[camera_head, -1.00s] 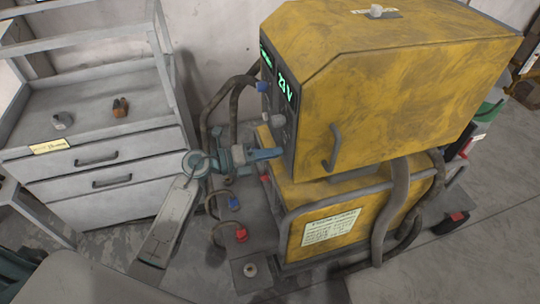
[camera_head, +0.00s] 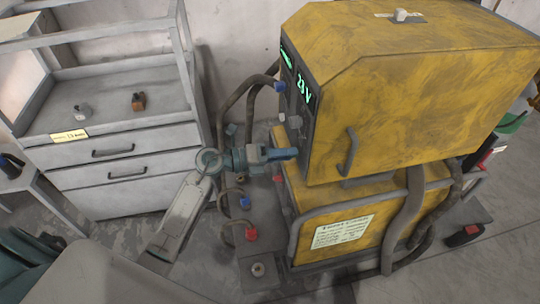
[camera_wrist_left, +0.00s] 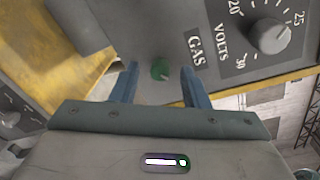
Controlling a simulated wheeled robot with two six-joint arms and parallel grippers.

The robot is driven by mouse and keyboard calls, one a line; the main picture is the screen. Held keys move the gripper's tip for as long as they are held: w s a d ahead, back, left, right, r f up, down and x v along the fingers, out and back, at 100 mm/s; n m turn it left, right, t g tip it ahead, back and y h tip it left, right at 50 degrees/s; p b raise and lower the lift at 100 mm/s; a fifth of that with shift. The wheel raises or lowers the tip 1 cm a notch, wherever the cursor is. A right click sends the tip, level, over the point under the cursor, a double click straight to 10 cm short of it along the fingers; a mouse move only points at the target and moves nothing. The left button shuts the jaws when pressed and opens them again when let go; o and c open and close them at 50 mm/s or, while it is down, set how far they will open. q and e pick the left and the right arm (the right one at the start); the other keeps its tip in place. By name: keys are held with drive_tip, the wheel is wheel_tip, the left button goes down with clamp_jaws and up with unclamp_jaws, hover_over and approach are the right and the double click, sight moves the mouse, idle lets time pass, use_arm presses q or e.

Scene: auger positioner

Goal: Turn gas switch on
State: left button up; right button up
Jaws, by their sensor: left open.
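The gas switch (camera_wrist_left: 160,70) is a small round green knob beside the "GAS" label on the grey control panel (camera_wrist_left: 165,30), in the left wrist view. The panel is on the front of the yellow welding machine (camera_head: 410,90). My left gripper (camera_head: 292,154) points at the lower part of that panel in the head view. Its two blue fingers (camera_wrist_left: 158,84) are open, one on each side of the green knob in the left wrist view, and I cannot tell whether they touch it. In the head view the knob is hidden. My right gripper is not in view.
A volts dial (camera_wrist_left: 270,37) is on the panel near the switch. Cables (camera_head: 232,105) and red and blue connectors (camera_head: 250,234) lie around my left wrist. A grey drawer cabinet (camera_head: 120,165) with small parts on top stands at the left.

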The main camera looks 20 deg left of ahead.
use_arm(q)
drive_tip(key=f+b+v, duration=0.1)
drive_tip(key=b+v, duration=0.2)
drive_tip(key=v, duration=0.7)
drive_tip(key=shift+a+r, duration=0.2)
drive_tip(key=shift+r, duration=0.25)
drive_tip(key=shift+s, duration=0.1)
